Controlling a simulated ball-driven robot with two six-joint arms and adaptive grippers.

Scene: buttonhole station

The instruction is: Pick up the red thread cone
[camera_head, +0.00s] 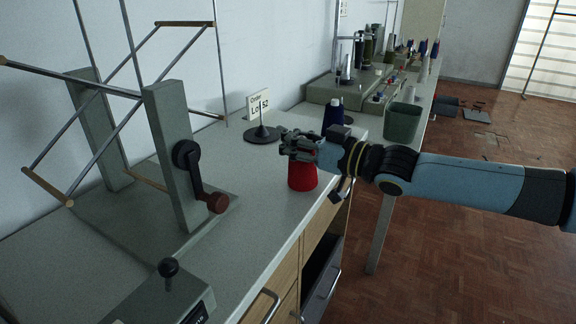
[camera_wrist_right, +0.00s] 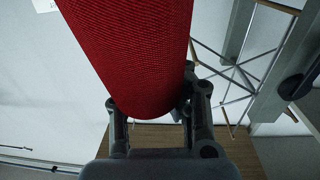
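The red thread cone (camera_head: 302,177) stands upright near the front edge of the bench in the head view. My right gripper (camera_head: 299,145) is at its upper part, with the fingers overlapping and hiding the cone's top. In the right wrist view the red cone (camera_wrist_right: 140,55) fills the upper middle, and the fingers (camera_wrist_right: 158,108) show on both sides of its lower end. The cone hides parts of the fingers, so I cannot tell whether they grip it. I cannot tell whether its base touches the bench. My left gripper is not in view.
A dark blue cone (camera_head: 333,113) stands just behind my right gripper. A sign on a black base (camera_head: 262,134) is to its left. A framed reel with a crank (camera_head: 187,165) takes up the left bench. A green bin (camera_head: 402,124) stands behind my arm. A drawer (camera_head: 322,275) below is open.

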